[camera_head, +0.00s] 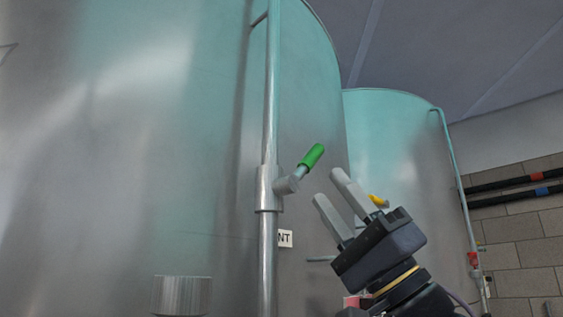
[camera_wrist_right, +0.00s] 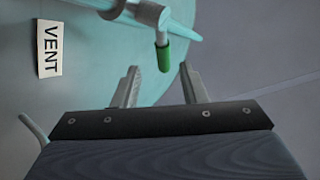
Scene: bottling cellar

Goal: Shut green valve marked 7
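A green valve handle (camera_head: 312,157) sticks up and to the right from a valve body (camera_head: 268,188) on a vertical steel pipe. My right gripper (camera_head: 328,187) is open and empty, its fingers pointing up-left, just below and right of the handle in the head view. In the right wrist view the green handle (camera_wrist_right: 163,57) appears beyond and between the open fingers (camera_wrist_right: 160,70), apart from them. A white label reading VENT (camera_wrist_right: 50,48) is beside the pipe; the head view shows only part of it (camera_head: 285,239). I see no 7. My left gripper is not in view.
A large steel tank (camera_head: 130,130) fills the left, and another tank (camera_head: 395,140) stands behind. A yellow handle (camera_head: 378,200) shows just behind my right gripper. A red handle (camera_head: 473,260) is on a pipe at the right. A short steel cylinder (camera_head: 181,296) is at the bottom.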

